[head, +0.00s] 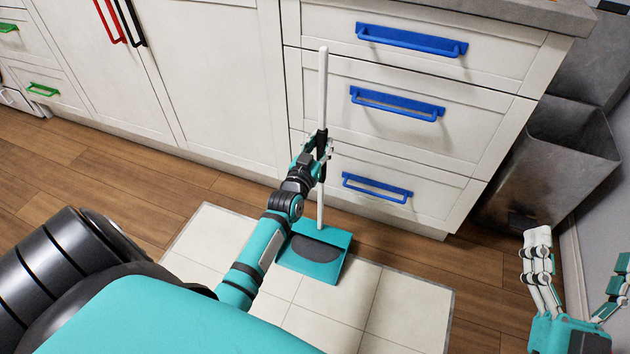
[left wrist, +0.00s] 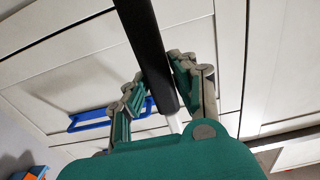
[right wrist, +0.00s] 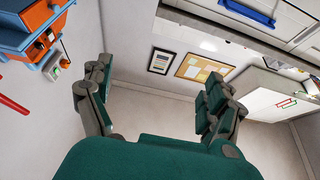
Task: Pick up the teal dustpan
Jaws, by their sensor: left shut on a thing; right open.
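The teal dustpan (head: 321,257) stands in front of the white drawers, with its pan over the pale tiled patch and its long white handle upright. I cannot tell whether the pan touches the floor. My left gripper (head: 318,153) is shut on the black grip in the middle of the handle. In the left wrist view, the black grip (left wrist: 150,50) runs between the fingers of my left gripper (left wrist: 160,90). My right gripper (head: 572,250) is open and empty at the lower right of the head view; its spread fingers also show in the right wrist view (right wrist: 155,95).
White drawers with blue handles (head: 378,188) stand right behind the dustpan handle. A grey metal bin (head: 550,165) stands at the right by the wall. The tiled patch (head: 400,309) is clear around the pan, with open wood floor to the left.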

